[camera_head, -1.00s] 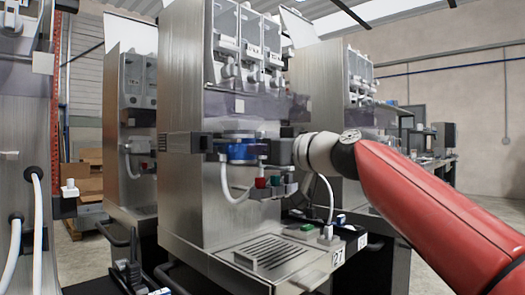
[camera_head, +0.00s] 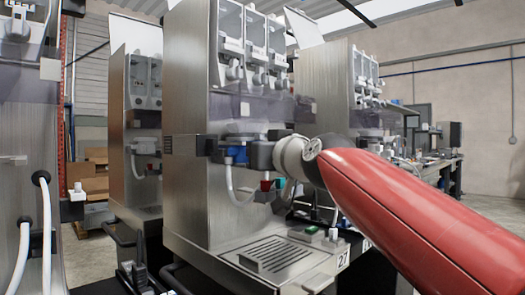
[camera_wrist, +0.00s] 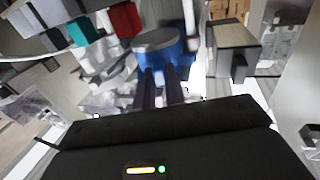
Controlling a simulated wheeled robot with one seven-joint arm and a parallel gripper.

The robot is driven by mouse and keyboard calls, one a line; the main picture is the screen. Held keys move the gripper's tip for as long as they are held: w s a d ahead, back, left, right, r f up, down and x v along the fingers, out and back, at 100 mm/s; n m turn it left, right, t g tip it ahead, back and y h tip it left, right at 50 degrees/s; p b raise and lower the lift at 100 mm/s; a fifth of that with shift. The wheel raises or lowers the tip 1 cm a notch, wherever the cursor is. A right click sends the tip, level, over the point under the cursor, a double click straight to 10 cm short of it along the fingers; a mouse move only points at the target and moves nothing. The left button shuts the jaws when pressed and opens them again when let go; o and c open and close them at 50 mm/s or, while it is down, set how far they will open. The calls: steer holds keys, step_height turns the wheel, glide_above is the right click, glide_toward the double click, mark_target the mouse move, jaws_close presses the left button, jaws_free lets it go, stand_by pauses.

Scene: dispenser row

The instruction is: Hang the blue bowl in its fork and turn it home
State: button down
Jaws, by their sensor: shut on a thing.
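The blue bowl (camera_head: 237,155) is at the front of the middle steel dispenser machine (camera_head: 185,200), above its drip tray. My gripper (camera_head: 262,155) is on the bowl's right side and hides part of it. In the wrist view the blue bowl (camera_wrist: 180,55) has a grey round top, and my two dark fingers (camera_wrist: 163,88) are shut on its near side. The fork is not clearly visible, and I cannot tell whether the bowl rests in it.
A red piece (camera_head: 266,184) and a teal piece (camera_head: 280,183) sit on a small holder just below my gripper. A white hose (camera_head: 236,190) hangs beneath the bowl. The slotted drip tray (camera_head: 275,256) is clear. Other machines stand to either side.

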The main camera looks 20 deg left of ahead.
steer(key=shift+t, duration=0.3)
steer(key=shift+s+a+f+m+t+h, duration=0.1)
steer(key=shift+s+a+m+t+h, duration=0.15)
steer(key=shift+m+t+h, duration=0.25)
steer(key=shift+s+a+m+t+h, duration=0.2)
steer(key=shift+m+t+h, duration=0.2)
steer(key=shift+h, duration=0.2)
steer(key=shift+s+a+f+m+t+h+b, duration=0.1)
steer(key=shift+s+a+m+t+h+b, duration=0.1)
steer(key=shift+m+t+h+b, duration=0.4)
